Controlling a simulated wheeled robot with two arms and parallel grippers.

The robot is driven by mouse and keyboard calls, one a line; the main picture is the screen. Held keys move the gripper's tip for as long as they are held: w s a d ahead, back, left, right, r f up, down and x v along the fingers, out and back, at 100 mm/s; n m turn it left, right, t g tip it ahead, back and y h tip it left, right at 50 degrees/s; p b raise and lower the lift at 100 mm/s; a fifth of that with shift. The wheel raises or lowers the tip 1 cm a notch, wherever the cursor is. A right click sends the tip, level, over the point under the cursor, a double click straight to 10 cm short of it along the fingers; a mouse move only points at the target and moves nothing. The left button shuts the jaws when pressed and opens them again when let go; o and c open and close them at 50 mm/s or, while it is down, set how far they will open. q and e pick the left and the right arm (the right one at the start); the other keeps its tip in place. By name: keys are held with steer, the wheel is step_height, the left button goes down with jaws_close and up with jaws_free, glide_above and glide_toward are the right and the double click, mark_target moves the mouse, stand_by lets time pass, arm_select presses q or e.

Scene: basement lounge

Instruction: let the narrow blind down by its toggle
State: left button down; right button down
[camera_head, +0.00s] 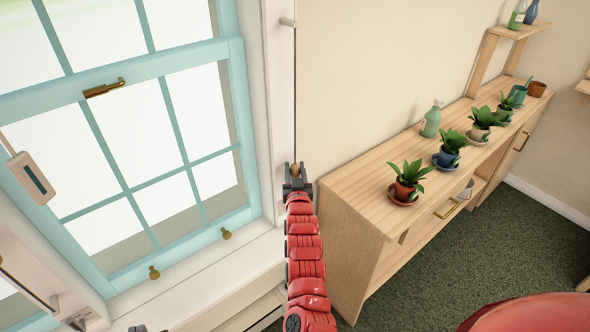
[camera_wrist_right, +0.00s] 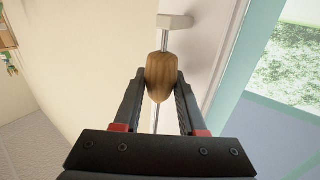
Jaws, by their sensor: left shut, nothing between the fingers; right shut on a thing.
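The wooden toggle (camera_head: 294,168) hangs on a thin cord (camera_head: 295,90) beside the right edge of the window frame. The cord runs up to a small pale peg (camera_head: 288,22) on the wall. My right gripper (camera_head: 296,176) is shut on the toggle. In the right wrist view the brown toggle (camera_wrist_right: 161,76) sits between the two black fingertips, and its cord shows on both sides. A small dark tip of my left gripper (camera_head: 137,328) shows at the bottom edge; it is shut and empty. The blind itself cannot be made out in either view.
The blue-framed window (camera_head: 150,67) with a brass latch (camera_head: 103,88) fills the left. A pale wooden cabinet (camera_head: 345,195) with several potted plants and a green spray bottle (camera_head: 431,120) stands close to the right of my right gripper. A red rounded surface (camera_head: 535,315) is at bottom right.

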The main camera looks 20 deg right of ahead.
step_height(320, 180, up, 12)
steer(key=shift+f+p, duration=0.1)
steer(key=shift+p, duration=0.55)
step_height(320, 180, up, 23)
steer(key=b, duration=0.2)
steer(key=shift+b, duration=0.4)
steer(key=shift+s+r, duration=0.1)
steer(key=shift+r, duration=0.3)
steer(key=c, duration=0.9)
jaws_free()
steer(key=shift+r, duration=0.1)
steer(key=shift+o, duration=0.8)
steer(key=shift+f, duration=0.2)
